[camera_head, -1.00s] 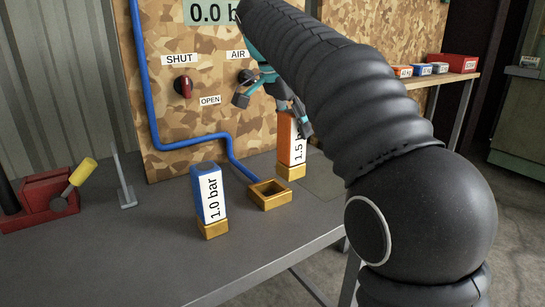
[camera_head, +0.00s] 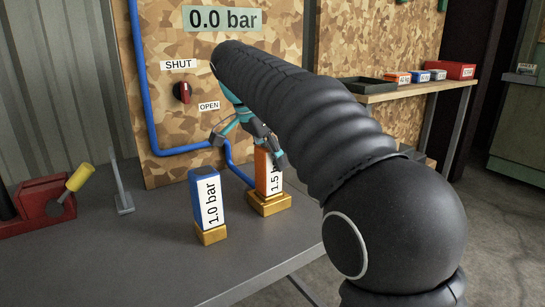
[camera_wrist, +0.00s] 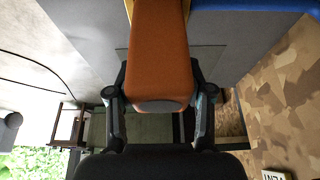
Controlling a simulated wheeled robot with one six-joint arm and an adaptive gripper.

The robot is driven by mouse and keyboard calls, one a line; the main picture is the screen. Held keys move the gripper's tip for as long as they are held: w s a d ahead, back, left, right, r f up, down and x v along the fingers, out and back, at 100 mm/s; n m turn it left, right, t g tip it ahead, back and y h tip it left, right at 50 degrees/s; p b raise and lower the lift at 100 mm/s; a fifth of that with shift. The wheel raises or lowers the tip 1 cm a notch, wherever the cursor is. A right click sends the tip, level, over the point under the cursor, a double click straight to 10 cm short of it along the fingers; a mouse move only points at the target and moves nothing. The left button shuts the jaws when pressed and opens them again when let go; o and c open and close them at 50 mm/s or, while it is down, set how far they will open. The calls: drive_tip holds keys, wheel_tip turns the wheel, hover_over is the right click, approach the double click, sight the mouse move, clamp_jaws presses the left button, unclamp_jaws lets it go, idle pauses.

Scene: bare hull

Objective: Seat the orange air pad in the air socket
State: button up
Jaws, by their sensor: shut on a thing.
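The orange air pad (camera_head: 263,165), marked 1.5, stands upright over the gold air socket (camera_head: 270,208) on the bench in the head view. Its lower end is at or in the socket's mouth; I cannot tell how deep it sits. My gripper (camera_head: 250,148) is shut on the upper part of the pad. In the wrist view the pad (camera_wrist: 160,55) fills the space between the two fingers (camera_wrist: 159,85). Part of its label is hidden in the head view by a finger.
A blue 1.0 bar pad (camera_head: 207,195) with a gold foot stands close left of the socket. A blue pipe (camera_head: 190,147) runs down the board to the socket. The gauge (camera_head: 222,19) reads 0.0 bar. The red SHUT/OPEN valve (camera_head: 182,93) is left of my arm.

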drive_tip(key=o, duration=1.4)
drive_tip(key=shift+f, duration=0.15)
drive_tip(key=p+v, duration=0.2)
drive_tip(key=v, duration=1)
drive_tip(key=shift+d, duration=0.15)
